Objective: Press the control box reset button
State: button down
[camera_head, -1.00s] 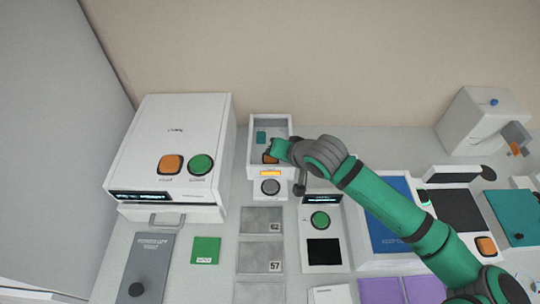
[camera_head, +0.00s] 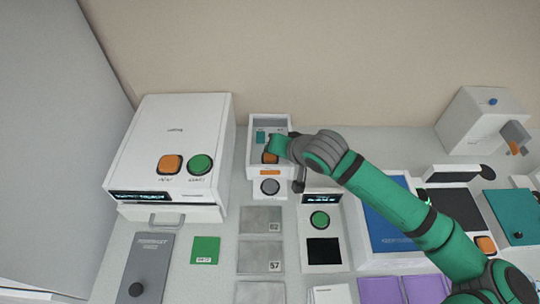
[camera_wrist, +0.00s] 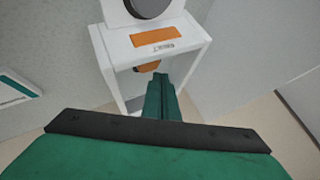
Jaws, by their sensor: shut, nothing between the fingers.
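A small white open-topped box (camera_head: 254,172) stands against the back wall, left of my arm. An orange button (camera_head: 270,158) is inside it, partly hidden by my gripper; it also shows in the wrist view (camera_wrist: 147,67). The box front has an orange strip (camera_head: 270,172) and a grey round disc (camera_head: 269,187). Small lettering beside the strip is not clearly readable. My gripper (camera_head: 277,148) is shut and empty, with its tips in the box. In the wrist view its tips (camera_wrist: 160,80) are beside the orange button; I cannot tell whether they touch it.
A large white machine (camera_head: 175,130) with orange and green buttons stands left of the box. A console (camera_head: 321,240) with a green button is to the right front. Grey numbered pads (camera_head: 260,257) lie in front. My arm spans the blue-panelled unit (camera_head: 385,235).

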aim_at(272, 158)
jog(key=shift+r, duration=0.15)
jog(key=shift+w+r, duration=0.1)
jog(key=shift+r, duration=2.3)
